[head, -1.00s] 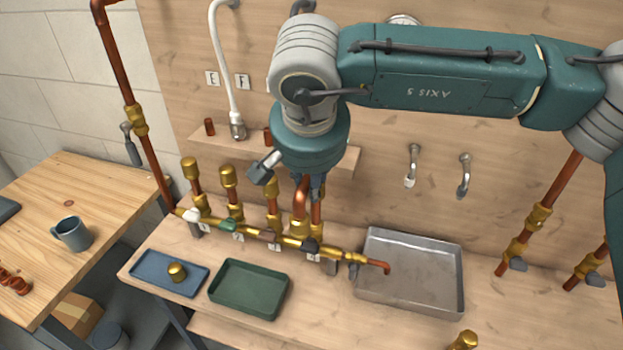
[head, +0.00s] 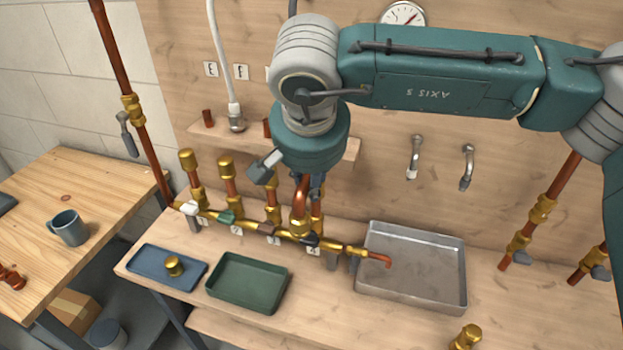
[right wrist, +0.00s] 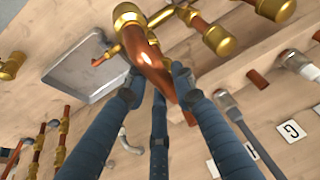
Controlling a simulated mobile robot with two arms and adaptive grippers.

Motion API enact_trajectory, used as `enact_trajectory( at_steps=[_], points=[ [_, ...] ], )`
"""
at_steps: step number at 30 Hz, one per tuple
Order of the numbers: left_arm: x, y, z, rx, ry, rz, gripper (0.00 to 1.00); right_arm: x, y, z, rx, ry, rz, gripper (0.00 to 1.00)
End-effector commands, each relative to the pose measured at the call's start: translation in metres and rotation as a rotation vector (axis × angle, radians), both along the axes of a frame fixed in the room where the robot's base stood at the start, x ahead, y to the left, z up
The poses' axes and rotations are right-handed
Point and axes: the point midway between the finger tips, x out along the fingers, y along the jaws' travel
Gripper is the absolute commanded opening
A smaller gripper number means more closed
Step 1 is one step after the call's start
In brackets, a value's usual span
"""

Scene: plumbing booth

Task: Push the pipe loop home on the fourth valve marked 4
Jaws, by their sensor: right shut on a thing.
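The copper pipe loop (head: 299,197) stands upright over the brass manifold, its lower end at the fourth valve (head: 311,241), which has a black handle and a small label below. I cannot tell how far the loop is seated on its brass socket (head: 298,226). My right gripper (head: 314,184), coming down from above, is shut on the loop's upper part. In the right wrist view, my right gripper's fingers (right wrist: 157,82) close around the copper loop (right wrist: 150,62), with a brass fitting (right wrist: 128,14) at its far end. My left gripper is not in view.
Several capped upright pipes (head: 228,170) stand left of the loop. A metal tray (head: 440,287) lies right of the manifold. A blue tray (head: 148,262) with a brass cap (head: 174,266) and a green tray (head: 245,296) lie in front. A shelf (head: 340,150) is behind.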

Motion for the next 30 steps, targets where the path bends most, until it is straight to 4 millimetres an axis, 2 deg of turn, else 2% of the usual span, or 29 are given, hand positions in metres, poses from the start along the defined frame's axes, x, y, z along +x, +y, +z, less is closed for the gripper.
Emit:
enact_trajectory(
  at_steps=[12, 13, 16, 26, 30],
  points=[
    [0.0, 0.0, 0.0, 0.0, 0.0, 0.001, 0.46, -0.002, 0.0, -0.003, -0.002, 0.008, 0.0, 0.0],
    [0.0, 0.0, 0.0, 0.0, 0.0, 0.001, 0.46, -0.002, 0.0, -0.004, -0.002, 0.008, 0.0, 0.27],
    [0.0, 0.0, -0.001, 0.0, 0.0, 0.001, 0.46, -0.002, 0.0, -0.004, -0.002, 0.008, 0.0, 0.47],
    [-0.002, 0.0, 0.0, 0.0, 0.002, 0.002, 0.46, -0.002, 0.0, -0.001, -0.001, 0.006, 0.0, 0.47],
    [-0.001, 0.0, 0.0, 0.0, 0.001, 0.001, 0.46, -0.007, 0.001, 0.013, 0.0, 0.002, 0.0, 0.47]
  ],
)
